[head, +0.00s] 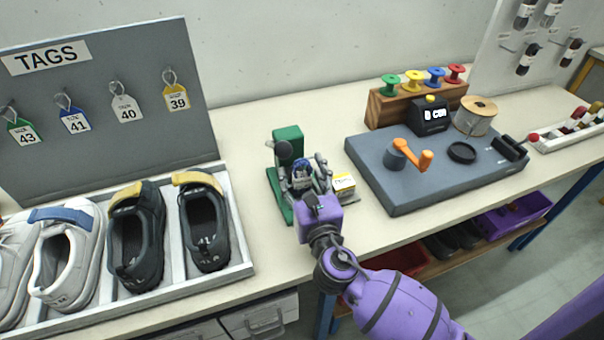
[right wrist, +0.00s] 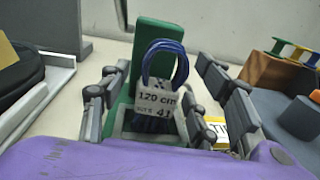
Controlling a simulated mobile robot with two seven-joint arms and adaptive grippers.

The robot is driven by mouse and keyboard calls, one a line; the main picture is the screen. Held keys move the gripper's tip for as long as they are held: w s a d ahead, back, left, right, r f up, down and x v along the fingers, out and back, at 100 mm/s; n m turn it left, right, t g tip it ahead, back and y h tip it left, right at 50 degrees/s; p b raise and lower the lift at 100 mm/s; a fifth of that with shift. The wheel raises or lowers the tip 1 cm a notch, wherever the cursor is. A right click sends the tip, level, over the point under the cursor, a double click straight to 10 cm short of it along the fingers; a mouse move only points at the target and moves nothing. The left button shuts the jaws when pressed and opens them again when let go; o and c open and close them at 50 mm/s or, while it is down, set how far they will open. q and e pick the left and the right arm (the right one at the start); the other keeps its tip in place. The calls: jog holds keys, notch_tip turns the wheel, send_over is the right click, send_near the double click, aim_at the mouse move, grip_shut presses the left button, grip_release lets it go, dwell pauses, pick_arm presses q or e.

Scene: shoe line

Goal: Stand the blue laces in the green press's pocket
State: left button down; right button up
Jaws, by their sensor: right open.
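The green press (head: 287,134) stands on the bench in the middle of the head view. The blue laces (head: 301,170) are at its front, upright. In the right wrist view the blue laces (right wrist: 165,56) form a loop above a grey band reading "120 cm, size 41", with the press's green upright (right wrist: 150,36) behind. My right gripper (head: 303,178) is open, its fingers on either side of the laces with gaps visible in the right wrist view (right wrist: 162,84). The pocket is hidden by the laces and gripper; I cannot tell how deep they sit. My left gripper is out of view.
A small yellow-labelled block (head: 344,183) sits just right of the gripper. A grey board (head: 410,183) with an orange crank (head: 415,157) lies further right. A shoe tray (head: 240,268) is at left, below the tag board (head: 90,90). Bench behind the press is clear.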

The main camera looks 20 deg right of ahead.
jog(key=s, duration=0.8)
jog(key=s+a, duration=0.1)
jog(key=s, duration=0.3)
dwell(0.3)
